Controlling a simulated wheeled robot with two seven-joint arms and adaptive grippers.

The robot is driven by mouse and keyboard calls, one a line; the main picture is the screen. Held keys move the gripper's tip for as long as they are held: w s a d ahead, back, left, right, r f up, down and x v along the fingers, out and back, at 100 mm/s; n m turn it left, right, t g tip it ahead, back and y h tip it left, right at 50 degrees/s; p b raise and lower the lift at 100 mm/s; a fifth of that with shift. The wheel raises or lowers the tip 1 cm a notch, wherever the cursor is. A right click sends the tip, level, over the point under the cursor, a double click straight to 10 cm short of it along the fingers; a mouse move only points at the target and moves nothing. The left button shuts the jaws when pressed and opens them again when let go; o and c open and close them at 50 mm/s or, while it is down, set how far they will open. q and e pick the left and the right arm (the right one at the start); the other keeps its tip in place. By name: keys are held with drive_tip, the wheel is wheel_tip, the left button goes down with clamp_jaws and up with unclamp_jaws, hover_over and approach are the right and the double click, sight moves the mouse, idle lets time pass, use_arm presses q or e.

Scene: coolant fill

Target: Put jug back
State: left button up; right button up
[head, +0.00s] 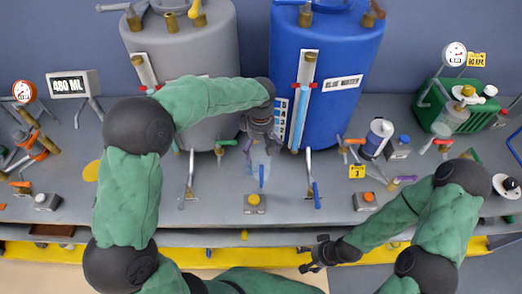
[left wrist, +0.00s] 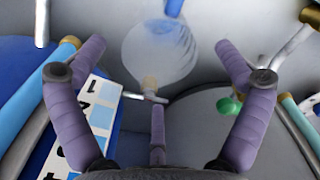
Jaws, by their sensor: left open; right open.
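A clear, see-through jug (head: 257,162) stands on the grey bench between the grey tank and the blue tank. In the left wrist view the jug (left wrist: 160,50) is a pale round shape with a bluish patch, ahead of the fingers. My left gripper (head: 262,140) is above and close to the jug, partly hiding it. Its purple fingers (left wrist: 156,62) are spread wide, with nothing held between them. I cannot tell whether any finger touches the jug. My right gripper (head: 310,255) is open and empty, low in front of the bench's front edge.
The grey tank (head: 190,50) and blue tank (head: 318,75) stand close behind my left gripper. Lever valves (head: 313,185) and a yellow button box (head: 255,203) are on the bench near the jug. A green machine (head: 455,115) stands at the right.

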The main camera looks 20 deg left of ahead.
use_arm(q)
wheel_tip(320, 180, up, 9)
drive_tip(key=p, duration=0.1)
drive_tip(key=shift+f, duration=0.2)
drive_tip(key=shift+r+p, duration=0.1)
drive_tip(key=shift+p, duration=0.3)
